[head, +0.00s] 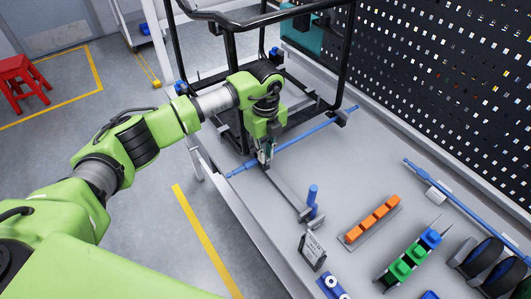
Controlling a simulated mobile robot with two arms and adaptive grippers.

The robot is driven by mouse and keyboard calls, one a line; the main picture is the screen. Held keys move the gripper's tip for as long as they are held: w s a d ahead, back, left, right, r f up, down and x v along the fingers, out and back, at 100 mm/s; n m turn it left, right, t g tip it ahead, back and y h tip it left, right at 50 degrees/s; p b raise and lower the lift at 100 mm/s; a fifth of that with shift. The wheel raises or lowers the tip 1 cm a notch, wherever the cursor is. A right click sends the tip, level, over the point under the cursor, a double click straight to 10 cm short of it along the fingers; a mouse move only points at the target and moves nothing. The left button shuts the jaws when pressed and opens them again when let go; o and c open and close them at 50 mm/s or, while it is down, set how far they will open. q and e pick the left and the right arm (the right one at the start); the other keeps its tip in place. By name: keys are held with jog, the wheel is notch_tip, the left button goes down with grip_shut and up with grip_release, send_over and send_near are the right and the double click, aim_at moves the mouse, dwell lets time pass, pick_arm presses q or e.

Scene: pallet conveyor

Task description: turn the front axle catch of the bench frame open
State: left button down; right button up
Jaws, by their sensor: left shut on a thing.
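The black bench frame (233,52) stands on the grey bench. A long blue axle (302,136) lies across its front. My left gripper (266,154) points down at the axle, left of the axle's middle. It is shut on a small part there, which fits the front axle catch. The fingers hide most of that part, so I cannot tell how far the catch is turned. My right gripper is not in view.
A grey bar runs from the axle to an upright blue post (312,196). An orange block row (372,219), a green and blue block row (409,260) and a small sign (312,251) stand nearer. Another blue axle (446,193) lies right, before the black perforated panel (445,75).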

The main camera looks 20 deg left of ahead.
pick_arm(q)
jog(key=shift+f+m+b, duration=0.15)
jog(key=shift+m+b, duration=0.65)
jog(key=shift+b, duration=0.1)
jog(key=m+b, duration=0.6)
jog(key=m, duration=0.1)
jog(key=shift+b, duration=0.4)
jog(key=m+b, duration=0.3)
jog(key=m, duration=0.1)
jog(key=shift+m, duration=0.3)
jog(key=shift+r+m+b, duration=0.2)
jog(key=shift+m+b, duration=1.2)
jog(key=shift+m, duration=0.8)
jog(key=c, duration=2.1)
grip_release()
jog(key=shift+r, duration=0.1)
